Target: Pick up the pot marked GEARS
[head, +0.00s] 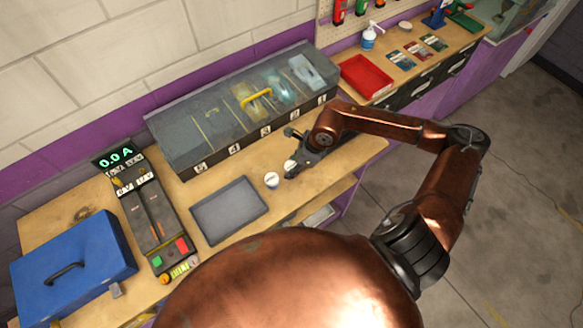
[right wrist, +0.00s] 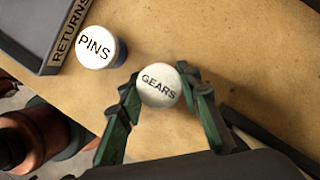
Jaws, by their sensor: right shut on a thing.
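The pot marked GEARS (right wrist: 158,86) has a round white lid and sits between the two green-padded fingers of my right gripper (right wrist: 160,92) in the right wrist view. The fingers are shut on it from both sides. In the head view the GEARS pot (head: 290,167) is a small pale disc at the tip of my right gripper (head: 292,172), over the wooden bench. I cannot tell whether its base touches the bench. A second pot marked PINS (right wrist: 97,47) stands close by; it also shows in the head view (head: 271,180). My left gripper is out of view.
A dark tray marked RETURNS (right wrist: 36,66) lies beside the PINS pot, and in the head view (head: 229,210). A long clear-lidded case with numbered bays (head: 215,150) stands behind. A control unit (head: 152,222) and blue toolbox (head: 75,268) are at left, a red tray (head: 367,77) at right.

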